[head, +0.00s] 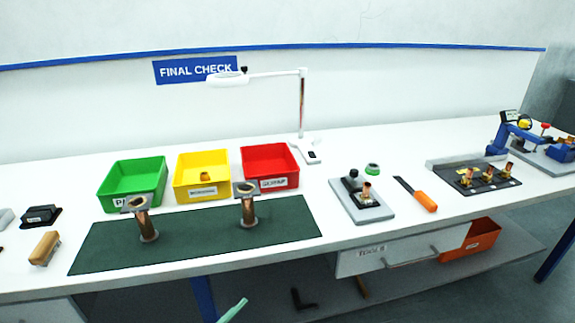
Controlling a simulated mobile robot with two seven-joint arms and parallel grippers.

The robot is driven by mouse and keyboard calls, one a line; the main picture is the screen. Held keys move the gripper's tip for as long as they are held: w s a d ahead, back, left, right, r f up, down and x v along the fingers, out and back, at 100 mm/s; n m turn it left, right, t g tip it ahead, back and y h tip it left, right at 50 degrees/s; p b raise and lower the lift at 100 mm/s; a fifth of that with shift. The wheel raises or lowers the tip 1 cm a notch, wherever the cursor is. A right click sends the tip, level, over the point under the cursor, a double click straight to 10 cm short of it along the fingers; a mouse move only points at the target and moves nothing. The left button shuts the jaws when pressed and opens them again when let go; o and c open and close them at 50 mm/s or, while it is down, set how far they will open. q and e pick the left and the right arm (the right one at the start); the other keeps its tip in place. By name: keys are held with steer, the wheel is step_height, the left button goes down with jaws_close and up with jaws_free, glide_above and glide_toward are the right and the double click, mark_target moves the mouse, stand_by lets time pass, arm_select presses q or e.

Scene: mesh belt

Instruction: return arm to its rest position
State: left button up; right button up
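Neither of my grippers shows in the head view, and no part of my arms can be made out for sure. A pale green slanted piece (233,310) pokes in at the bottom edge, below the bench front; I cannot tell what it is. The white workbench (330,223) stretches across the view. On it, a dark green mat (195,237) bears two upright copper-coloured pipe pieces with flanged ends, one at the left (145,222) and one at the right (247,207).
Green (125,195), yellow (203,191) and red (270,175) bins stand behind the mat. A white lamp (302,100) rises behind them. Right are a grey fixture (350,212), an orange-handled tool (425,201), a black tray (485,185) with copper fittings and a blue vise (515,135).

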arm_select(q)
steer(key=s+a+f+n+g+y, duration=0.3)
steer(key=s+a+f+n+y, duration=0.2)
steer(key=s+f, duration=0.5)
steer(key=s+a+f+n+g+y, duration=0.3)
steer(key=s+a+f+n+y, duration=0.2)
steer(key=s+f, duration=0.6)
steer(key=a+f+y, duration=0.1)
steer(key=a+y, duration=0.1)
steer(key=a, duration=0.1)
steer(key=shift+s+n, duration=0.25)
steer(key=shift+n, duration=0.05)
